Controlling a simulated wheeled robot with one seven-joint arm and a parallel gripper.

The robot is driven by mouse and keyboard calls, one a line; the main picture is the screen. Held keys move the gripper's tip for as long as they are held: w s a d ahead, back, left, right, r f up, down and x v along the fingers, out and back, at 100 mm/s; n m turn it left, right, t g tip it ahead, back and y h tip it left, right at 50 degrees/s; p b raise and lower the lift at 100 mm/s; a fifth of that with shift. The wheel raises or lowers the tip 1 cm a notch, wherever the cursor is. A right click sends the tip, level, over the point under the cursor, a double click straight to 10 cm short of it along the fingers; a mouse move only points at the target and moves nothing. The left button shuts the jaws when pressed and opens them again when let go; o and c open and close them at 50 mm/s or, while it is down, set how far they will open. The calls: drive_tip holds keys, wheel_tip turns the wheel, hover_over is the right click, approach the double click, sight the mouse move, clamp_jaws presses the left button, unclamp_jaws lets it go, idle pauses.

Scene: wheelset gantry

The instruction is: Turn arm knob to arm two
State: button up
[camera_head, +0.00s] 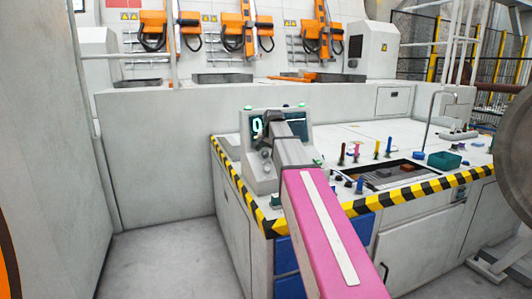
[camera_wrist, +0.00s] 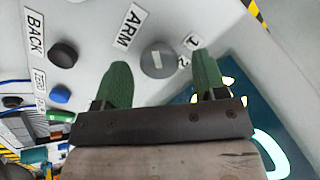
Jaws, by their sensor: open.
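The arm knob (camera_wrist: 158,60) is a round grey dial with a short white mark, beside the "ARM" label (camera_wrist: 130,26) on a pale panel in the wrist view. Small "1" and "2" labels sit to its right; I cannot tell which one the mark points to. My gripper (camera_wrist: 163,76) is open, with one green finger on each side of the knob in the picture. I cannot tell whether they touch it. In the head view, my gripper (camera_head: 268,127) is in front of the control box (camera_head: 259,172), and the knob is hidden there.
A black button (camera_wrist: 64,54) by the "BACK" label and a blue button (camera_wrist: 60,94) lie left of the knob. A lit screen (camera_wrist: 262,125) is at lower right. The workbench (camera_head: 353,135) carries colored pegs and a green bin (camera_head: 443,160) to the right of my arm.

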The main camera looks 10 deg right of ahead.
drive_tip(key=v, duration=1)
drive_tip(key=shift+s, duration=0.15)
